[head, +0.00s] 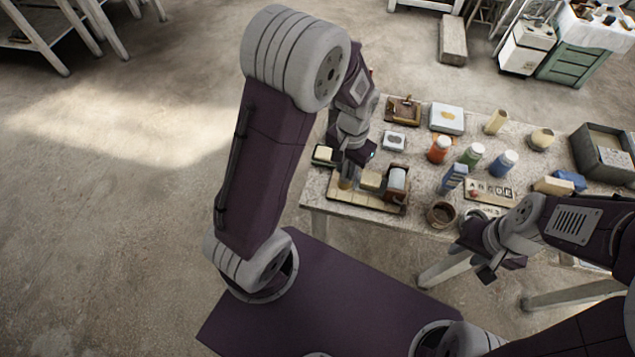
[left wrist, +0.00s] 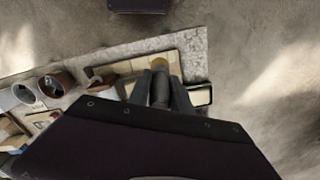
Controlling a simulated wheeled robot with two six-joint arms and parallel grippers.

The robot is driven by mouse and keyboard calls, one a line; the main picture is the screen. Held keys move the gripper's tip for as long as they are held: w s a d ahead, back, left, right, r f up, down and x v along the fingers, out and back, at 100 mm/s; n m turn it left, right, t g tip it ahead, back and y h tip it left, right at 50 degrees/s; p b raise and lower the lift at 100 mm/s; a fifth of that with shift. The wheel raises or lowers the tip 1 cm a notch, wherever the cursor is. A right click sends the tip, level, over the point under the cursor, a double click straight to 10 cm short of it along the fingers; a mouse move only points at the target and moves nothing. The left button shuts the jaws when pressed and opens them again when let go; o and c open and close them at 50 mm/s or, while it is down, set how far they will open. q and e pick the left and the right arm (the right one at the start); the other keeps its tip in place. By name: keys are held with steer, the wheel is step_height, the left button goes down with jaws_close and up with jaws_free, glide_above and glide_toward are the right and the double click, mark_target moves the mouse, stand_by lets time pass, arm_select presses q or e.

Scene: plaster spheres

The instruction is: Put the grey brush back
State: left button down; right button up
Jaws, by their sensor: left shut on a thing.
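My left gripper (head: 355,160) is over the left part of a wooden tray (head: 378,204) near the table's front edge. It is shut on the grey brush, mostly hidden by the fingers; a dark grey part (left wrist: 160,88) shows between them in the left wrist view. A tan, upright piece (head: 346,178) shows just below the gripper, seemingly the brush's lower end; whether it touches the tray is unclear.
A small dark-rimmed box (head: 323,154) stands left of the tray. A brown pot (head: 440,215) is right of the tray. A grey crate (head: 603,153) stands far right.

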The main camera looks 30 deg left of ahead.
arm_select(q)
steer(key=a+f, duration=0.2)
steer(key=f, duration=0.1)
steer(key=a+f, duration=0.2)
steer(key=a, duration=0.1)
steer(key=s+a+f, duration=0.1)
steer(key=a+f, duration=0.1)
steer(key=f, duration=0.1)
steer(key=shift+a+f, duration=0.35)
steer(key=shift+a, duration=0.05)
steer(key=shift+f, duration=0.2)
steer(key=c, duration=1.2)
jaws_free()
steer(key=shift+o, duration=0.2)
step_height(320, 180, up, 12)
steer(key=s+d+r+n+t, duration=0.1)
steer(key=s+d, duration=0.3)
steer(key=s, duration=0.4)
steer(key=shift+d+r+n+p, duration=0.25)
steer(key=shift+d+n+p, duration=0.15)
steer(key=shift+n, duration=0.4)
